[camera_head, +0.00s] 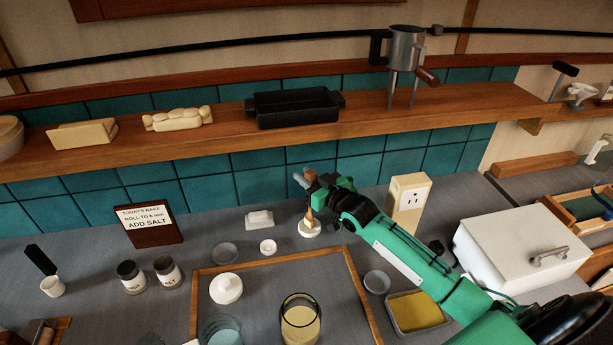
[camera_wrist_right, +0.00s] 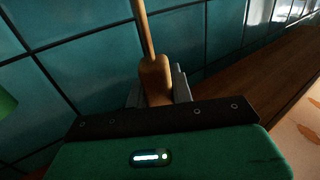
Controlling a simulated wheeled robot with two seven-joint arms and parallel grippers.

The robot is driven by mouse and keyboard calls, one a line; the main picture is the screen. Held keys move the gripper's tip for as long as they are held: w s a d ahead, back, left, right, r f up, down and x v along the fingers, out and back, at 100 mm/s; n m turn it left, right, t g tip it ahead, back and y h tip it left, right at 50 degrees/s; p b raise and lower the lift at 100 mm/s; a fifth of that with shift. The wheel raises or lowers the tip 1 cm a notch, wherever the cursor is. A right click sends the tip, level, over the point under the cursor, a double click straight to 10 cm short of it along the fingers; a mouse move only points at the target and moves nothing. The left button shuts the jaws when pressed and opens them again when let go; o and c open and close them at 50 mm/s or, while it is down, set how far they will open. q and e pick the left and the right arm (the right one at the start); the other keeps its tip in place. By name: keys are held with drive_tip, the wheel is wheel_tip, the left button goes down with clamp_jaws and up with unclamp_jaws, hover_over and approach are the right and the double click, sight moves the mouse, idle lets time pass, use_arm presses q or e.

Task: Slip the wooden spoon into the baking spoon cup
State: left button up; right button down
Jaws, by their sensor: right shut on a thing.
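My right gripper (camera_head: 305,182) is shut on the wooden spoon (camera_wrist_right: 147,30) near the tiled back wall. In the right wrist view, a thick wooden part sits between the fingers and a thin shaft runs up from it. In the head view, wood shows above the gripper, and a tan wooden piece shows below it, over a small round white piece (camera_head: 310,232). I cannot tell whether they touch. I cannot tell which white piece is the baking spoon cup. My left gripper is not in view.
A wooden shelf (camera_head: 230,140) with a black pan (camera_head: 295,107) runs above the gripper. A cream outlet box (camera_head: 409,205) stands close to its right. A wood-framed board (camera_head: 350,270) with bowls and jars lies in front.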

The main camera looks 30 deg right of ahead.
drive_tip(key=shift+f, duration=0.45)
drive_tip(key=c, duration=1.1)
unclamp_jaws()
drive_tip(key=shift+c, duration=0.2)
drive_tip(key=shift+s+d+f+b, duration=0.1)
drive_tip(key=shift+s+b, duration=0.3)
drive_tip(key=s+d+r, duration=0.1)
drive_tip(key=s+r, duration=0.1)
drive_tip(key=s, duration=0.4)
drive_tip(key=s+d+r, duration=0.2)
drive_tip(key=s, duration=0.4)
drive_tip(key=shift+s+d, duration=0.25)
